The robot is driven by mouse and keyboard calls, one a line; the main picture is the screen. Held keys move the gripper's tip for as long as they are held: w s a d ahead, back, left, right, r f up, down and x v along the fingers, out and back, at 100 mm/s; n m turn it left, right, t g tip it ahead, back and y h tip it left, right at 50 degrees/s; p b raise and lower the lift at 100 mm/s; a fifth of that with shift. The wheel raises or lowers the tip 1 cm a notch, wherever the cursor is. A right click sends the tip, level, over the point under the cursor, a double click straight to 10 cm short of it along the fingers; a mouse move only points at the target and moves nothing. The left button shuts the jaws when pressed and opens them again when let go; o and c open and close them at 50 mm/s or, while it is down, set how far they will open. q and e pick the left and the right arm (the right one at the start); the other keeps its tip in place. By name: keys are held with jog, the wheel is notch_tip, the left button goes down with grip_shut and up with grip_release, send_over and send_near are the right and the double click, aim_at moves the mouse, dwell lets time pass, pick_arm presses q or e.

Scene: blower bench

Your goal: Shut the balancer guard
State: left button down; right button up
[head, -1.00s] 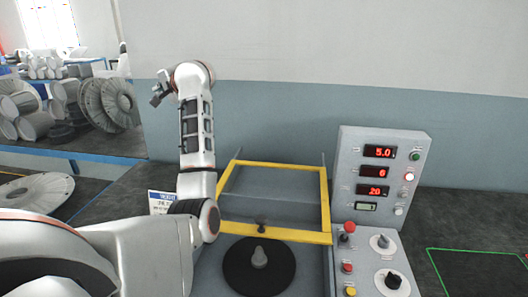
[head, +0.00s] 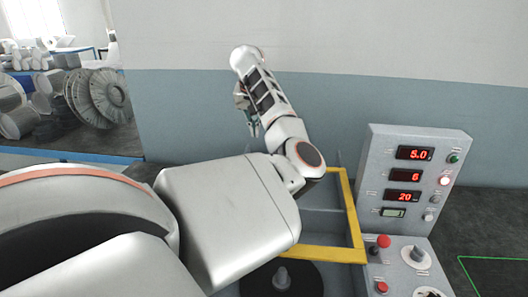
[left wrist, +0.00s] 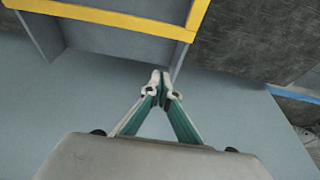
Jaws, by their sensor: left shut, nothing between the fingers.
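The balancer guard (head: 352,215), a yellow-edged frame with grey panels, stands raised behind the spindle. My left arm hides its left part in the head view. Its yellow edge (left wrist: 110,18) crosses the top left of the left wrist view. The spindle (head: 283,277) on its black disc shows uncovered in front of the guard. My left gripper (head: 246,108) is up near the wall, behind and above the guard in the head view. In the left wrist view its fingertips (left wrist: 162,84) are together, empty, and appear just beside the guard's corner. Whether they touch it cannot be told.
The control panel (head: 412,180) with red displays stands right of the guard. Red buttons and knobs sit on the console (head: 402,262) below it. The wall (head: 340,100) is close behind.

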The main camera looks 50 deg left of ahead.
pick_arm(q)
notch_tip(320, 180, down, 9)
jog(key=p, duration=0.2)
jog(key=shift+s+d+f, duration=0.2)
jog(key=shift+s+d, duration=0.1)
jog(key=shift+d, duration=0.1)
dwell(0.3)
dwell(0.4)
